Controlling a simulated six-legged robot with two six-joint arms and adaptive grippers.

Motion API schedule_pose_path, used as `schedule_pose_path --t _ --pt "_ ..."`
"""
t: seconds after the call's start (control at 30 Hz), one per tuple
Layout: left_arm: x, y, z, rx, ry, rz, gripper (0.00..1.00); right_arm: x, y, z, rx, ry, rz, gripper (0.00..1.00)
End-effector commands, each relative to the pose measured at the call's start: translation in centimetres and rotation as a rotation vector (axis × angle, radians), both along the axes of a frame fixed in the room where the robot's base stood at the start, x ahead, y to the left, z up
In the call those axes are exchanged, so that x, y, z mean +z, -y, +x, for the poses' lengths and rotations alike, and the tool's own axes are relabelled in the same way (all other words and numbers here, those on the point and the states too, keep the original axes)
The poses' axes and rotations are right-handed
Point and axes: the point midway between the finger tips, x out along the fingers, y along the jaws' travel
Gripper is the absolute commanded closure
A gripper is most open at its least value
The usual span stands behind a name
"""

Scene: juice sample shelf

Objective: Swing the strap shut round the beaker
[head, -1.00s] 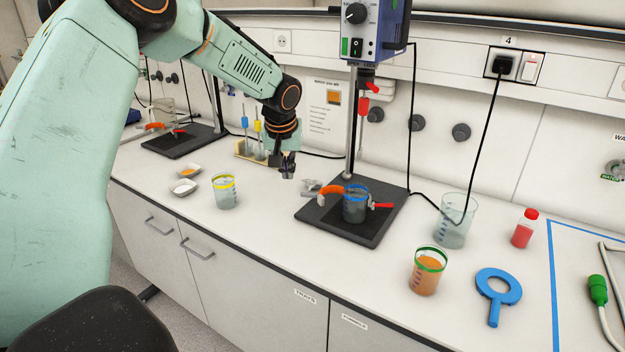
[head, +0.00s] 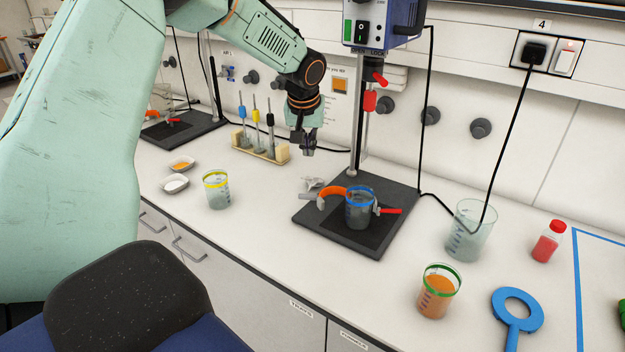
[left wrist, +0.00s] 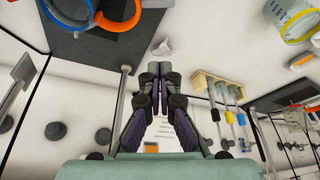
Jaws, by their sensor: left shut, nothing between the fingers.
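The beaker with a blue rim (head: 360,207) stands upright on the black base plate (head: 325,230) of the stirrer stand. It also shows at the top left of the left wrist view (left wrist: 72,14). The orange strap (head: 332,192) curves out from the beaker's left side, open, with a grey end; it shows too in the left wrist view (left wrist: 118,24). A red lever (head: 391,211) sticks out at the beaker's right. My left gripper (head: 309,151) is shut and empty, above and left of the strap, apart from it. My right gripper is not in view.
A yellow-rimmed beaker (head: 217,190) and two small dishes stand left. A tube rack (head: 262,148) stands behind. The stand's rod (head: 357,120) rises behind the beaker.

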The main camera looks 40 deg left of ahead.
Motion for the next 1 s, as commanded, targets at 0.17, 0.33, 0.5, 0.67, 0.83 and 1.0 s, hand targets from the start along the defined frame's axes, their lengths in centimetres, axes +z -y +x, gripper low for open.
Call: schedule_pose_path --t 0.17,0.33,0.5,0.67,0.83,1.0 --pt "-0.6 0.0 -0.2 0.001 -0.002 -0.002 1.0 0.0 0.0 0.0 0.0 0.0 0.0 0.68" --pt "-2.9 -0.4 0.1 0.002 -0.005 0.0 1.0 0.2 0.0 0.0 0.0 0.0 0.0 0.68" --pt "-5.6 -0.9 1.0 0.002 -0.003 0.0 1.0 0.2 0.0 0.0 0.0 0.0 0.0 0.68" --pt "-7.8 -1.4 1.8 0.001 -0.003 0.001 1.0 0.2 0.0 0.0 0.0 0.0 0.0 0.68" --pt "-9.8 -1.8 2.5 0.0 -0.002 0.0 1.0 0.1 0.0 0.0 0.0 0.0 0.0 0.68" --pt "-10.1 -0.9 1.1 -0.002 -0.001 -0.002 1.0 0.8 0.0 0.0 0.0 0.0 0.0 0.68"
